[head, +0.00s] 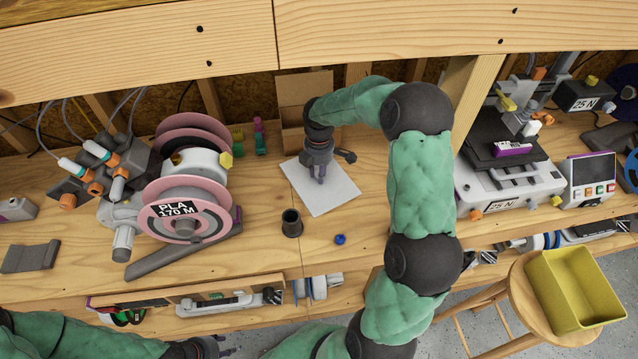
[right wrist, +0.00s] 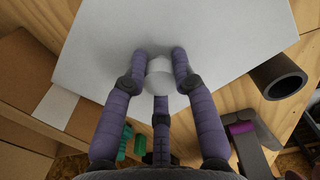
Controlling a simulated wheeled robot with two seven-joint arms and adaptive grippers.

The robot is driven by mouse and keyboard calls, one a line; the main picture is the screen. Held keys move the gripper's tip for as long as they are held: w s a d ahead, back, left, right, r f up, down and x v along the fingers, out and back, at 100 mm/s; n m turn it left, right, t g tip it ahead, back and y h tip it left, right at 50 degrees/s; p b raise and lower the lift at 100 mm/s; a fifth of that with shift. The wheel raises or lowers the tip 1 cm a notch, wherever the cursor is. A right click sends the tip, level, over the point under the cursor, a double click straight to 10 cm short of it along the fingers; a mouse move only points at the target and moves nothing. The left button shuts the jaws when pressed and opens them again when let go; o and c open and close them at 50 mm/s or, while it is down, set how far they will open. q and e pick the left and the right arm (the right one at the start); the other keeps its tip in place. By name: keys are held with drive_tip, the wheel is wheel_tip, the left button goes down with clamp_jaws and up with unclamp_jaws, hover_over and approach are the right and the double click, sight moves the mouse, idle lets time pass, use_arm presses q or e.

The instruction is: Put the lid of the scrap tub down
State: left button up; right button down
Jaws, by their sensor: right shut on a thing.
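A flat, pale, square lid (head: 335,194) with a round knob is at the middle of the bench, in front of a cardboard box. My right gripper (head: 320,178) points down and is shut on the knob (right wrist: 160,75); the lid (right wrist: 215,30) spreads flat beneath the fingers in the right wrist view. I cannot tell whether the lid touches the bench or hangs just above it. An open yellow tub (head: 558,309), which may be the scrap tub, stands on a stool at the lower right. My left gripper (head: 215,348) is low at the bottom edge, partly cut off, its fingers unclear.
A dark cup (head: 291,223) and a small blue cap (head: 340,239) are in front of the lid. The cardboard box (head: 303,97) is behind it. A spool holder (head: 187,210) stands left, a printer (head: 505,165) right. Bare bench lies between the lid and the printer.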

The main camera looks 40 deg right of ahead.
drive_tip(key=shift+f+b, duration=0.65)
drive_tip(key=shift+f, duration=2.05)
drive_tip(key=shift+f, duration=0.15)
drive_tip(key=c, duration=1)
unclamp_jaws()
drive_tip(key=shift+r+p, duration=1)
drive_tip(key=shift+r, duration=2.9)
